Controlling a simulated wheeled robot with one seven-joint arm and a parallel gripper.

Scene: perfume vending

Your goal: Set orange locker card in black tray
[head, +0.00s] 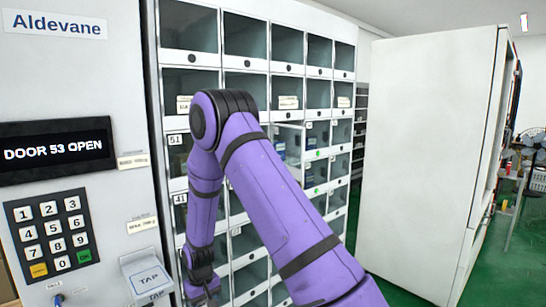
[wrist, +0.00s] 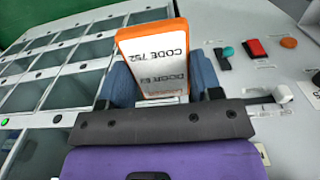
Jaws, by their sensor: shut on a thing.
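The orange locker card (wrist: 152,60) is in the wrist view. It has an orange rim and a white face with upside-down print, including "CODE 752". My gripper (wrist: 161,82) is shut on it, with a blue finger on each side. In the head view my gripper (head: 203,284) is low at the left, in front of the lockers and right of the tap pad; the card cannot be made out there. I cannot pick out the black tray in either view.
The Aldevane machine (head: 60,108) has a display (head: 55,150) reading "DOOR 53 OPEN", a keypad (head: 52,235) and a tap pad (head: 147,278). A locker wall (head: 244,62) stands behind my arm; one door (head: 288,143) is open. A white cabinet (head: 425,150) stands right. The wrist view shows a red button (wrist: 253,48).

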